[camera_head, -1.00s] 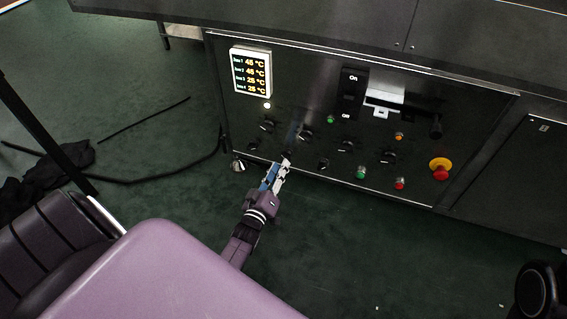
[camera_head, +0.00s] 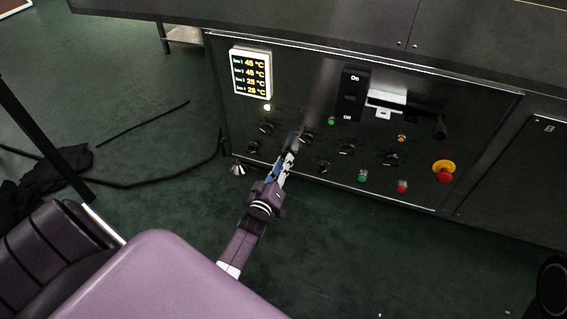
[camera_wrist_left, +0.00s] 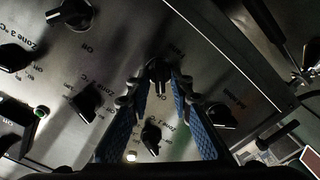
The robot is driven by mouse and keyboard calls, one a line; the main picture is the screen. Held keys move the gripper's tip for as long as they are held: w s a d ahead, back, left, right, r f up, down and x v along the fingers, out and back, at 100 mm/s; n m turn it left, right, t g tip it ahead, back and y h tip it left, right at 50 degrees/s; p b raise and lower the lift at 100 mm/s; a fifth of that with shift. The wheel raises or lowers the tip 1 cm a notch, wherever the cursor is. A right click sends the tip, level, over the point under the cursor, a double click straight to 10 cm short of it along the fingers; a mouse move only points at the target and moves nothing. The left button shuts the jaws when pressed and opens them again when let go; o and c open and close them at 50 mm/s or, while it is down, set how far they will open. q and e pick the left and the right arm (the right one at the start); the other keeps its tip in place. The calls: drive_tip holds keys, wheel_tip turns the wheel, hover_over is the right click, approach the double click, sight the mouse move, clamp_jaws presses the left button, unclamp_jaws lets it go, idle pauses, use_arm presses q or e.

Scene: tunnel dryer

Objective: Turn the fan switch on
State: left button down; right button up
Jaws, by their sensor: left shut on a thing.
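The control panel (camera_head: 300,85) of the dryer carries several black rotary knobs. My left gripper (camera_head: 293,141) reaches up to the panel's lower left part. In the left wrist view its blue-padded fingers (camera_wrist_left: 157,88) are closed around a black knob (camera_wrist_left: 158,70). I take this as the fan switch; its small label is too blurred to read surely. In the head view the fingers hide most of that knob. My right gripper is not in view.
Other knobs stand close by, one below the fingers (camera_wrist_left: 151,137) and one to the right (camera_wrist_left: 221,116). The temperature display (camera_head: 251,74) is lit. A red emergency button (camera_head: 443,173) sits at the right. A black cable (camera_head: 115,180) lies on the floor.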

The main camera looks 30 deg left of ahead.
use_arm(q)
drive_tip(key=shift+d+m+p, duration=0.15)
drive_tip(key=shift+m+p, duration=0.15)
drive_tip(key=shift+m, duration=3.65)
drive_tip(key=shift+d+m+p, duration=0.1)
drive_tip(key=shift+m+p, duration=0.2)
drive_tip(key=shift+m, duration=3.65)
drive_tip(key=c, duration=2)
unclamp_jaws()
drive_tip(key=shift+r, duration=0.1)
